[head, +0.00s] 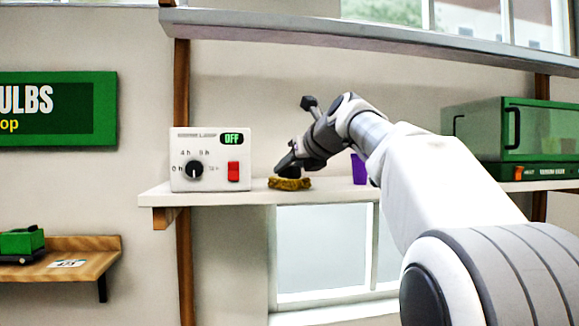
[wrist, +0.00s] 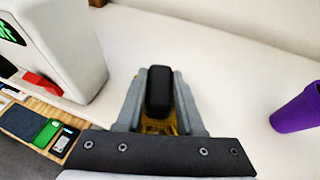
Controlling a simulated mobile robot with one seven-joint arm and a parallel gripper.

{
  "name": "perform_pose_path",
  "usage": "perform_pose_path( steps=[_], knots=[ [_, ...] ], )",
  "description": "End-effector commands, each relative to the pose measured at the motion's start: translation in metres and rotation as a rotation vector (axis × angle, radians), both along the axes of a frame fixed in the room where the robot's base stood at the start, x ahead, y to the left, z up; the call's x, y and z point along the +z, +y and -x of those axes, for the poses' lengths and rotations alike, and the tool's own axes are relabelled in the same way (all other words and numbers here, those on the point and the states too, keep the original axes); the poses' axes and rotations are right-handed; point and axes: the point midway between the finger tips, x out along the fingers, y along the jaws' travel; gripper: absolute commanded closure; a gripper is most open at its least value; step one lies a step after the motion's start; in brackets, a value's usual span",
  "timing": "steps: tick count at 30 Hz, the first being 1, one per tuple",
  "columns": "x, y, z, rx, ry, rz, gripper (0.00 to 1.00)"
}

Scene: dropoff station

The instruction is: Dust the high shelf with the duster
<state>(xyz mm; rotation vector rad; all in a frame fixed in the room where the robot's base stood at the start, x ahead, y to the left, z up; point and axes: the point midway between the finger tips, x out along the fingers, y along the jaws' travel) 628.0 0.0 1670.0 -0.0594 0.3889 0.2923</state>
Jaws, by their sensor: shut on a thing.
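The duster has a yellow-brown fuzzy head (head: 289,184) and a black handle, which shows between the fingers in the wrist view (wrist: 158,92). My gripper (head: 290,167) is shut on the handle from above; the grey fingers also show in the wrist view (wrist: 157,100). The duster's head is at the surface of the white shelf (head: 340,194), seemingly touching it. The fingers and the gripper body hide much of the head in the wrist view. Another, higher shelf (head: 400,40) runs along the top of the head view and looks bare.
A white timer box (head: 210,159) stands left of the duster. A purple cup (head: 359,169) stands to the right, partly behind my arm. A green glass-fronted cabinet (head: 515,130) is farther right. The wrist view shows bare shelf between box and cup. A wooden ledge (head: 80,260) is lower left.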

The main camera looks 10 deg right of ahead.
Motion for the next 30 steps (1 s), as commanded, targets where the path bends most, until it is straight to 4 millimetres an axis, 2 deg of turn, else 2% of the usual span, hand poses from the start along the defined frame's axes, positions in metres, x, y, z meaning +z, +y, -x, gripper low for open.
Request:
perform_pose_path(
  steps=[8, 18, 30],
  knots=[
    [-0.003, 0.000, 0.002, 0.000, 0.000, 0.000, 1.00],
    [-0.003, 0.000, 0.015, 0.000, 0.001, -0.001, 1.00],
    [-0.001, 0.000, -0.009, 0.000, 0.004, -0.001, 1.00]
  ],
)
